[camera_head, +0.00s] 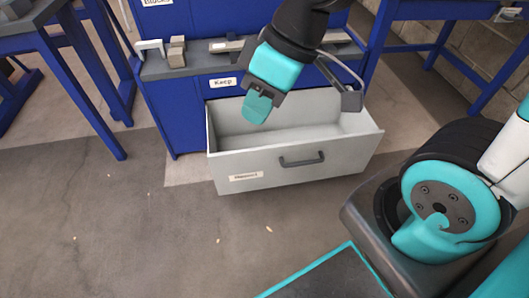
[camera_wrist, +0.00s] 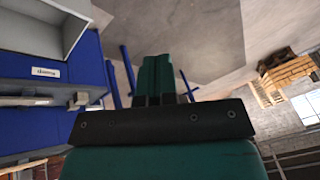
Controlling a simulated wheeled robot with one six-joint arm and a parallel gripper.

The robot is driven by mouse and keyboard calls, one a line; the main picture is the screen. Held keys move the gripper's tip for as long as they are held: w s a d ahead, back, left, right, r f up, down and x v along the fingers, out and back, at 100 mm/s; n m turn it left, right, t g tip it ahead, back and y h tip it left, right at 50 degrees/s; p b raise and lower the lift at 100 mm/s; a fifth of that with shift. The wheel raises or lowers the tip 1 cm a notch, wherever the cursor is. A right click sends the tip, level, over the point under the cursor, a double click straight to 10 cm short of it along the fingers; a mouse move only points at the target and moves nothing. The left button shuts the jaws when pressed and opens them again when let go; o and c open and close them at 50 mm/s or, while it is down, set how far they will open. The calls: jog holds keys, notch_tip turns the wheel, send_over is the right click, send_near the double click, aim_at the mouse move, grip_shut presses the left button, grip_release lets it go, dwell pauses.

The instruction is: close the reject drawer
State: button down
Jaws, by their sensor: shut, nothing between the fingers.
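The reject drawer (camera_head: 292,162) is a light grey box pulled out of the blue cabinet, with a dark bar handle (camera_head: 301,159) and a small label at the left of its front. It stands open and its inside looks empty. Its corner also shows at the upper left of the wrist view (camera_wrist: 75,38). My gripper (camera_head: 257,107) is above the drawer's open left part, with its teal fingers together and holding nothing. The fingers (camera_wrist: 156,75) also show shut in the wrist view. I cannot tell how far the fingertips are above the drawer.
The blue cabinet (camera_head: 180,118) has a "Keep" label (camera_head: 222,82) above the drawer and a shelf (camera_head: 205,62) with small parts. Blue tables stand left (camera_head: 85,95) and right (camera_head: 490,95). The floor (camera_head: 110,220) in front of the drawer is clear.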

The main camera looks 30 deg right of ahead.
jog(key=w+d+f+n+t+b, duration=0.1)
jog(key=w+d+f+b, duration=0.2)
jog(key=f, duration=0.5)
jog(key=w+d+f+n+t+b, duration=0.1)
jog(key=w+f+b, duration=0.35)
jog(key=f, duration=0.35)
jog(key=n+t+h+b, duration=0.3)
jog(key=t+b, duration=0.1)
jog(key=b, duration=1.5)
send_near(263, 155)
jog(key=shift+x, duration=2.6)
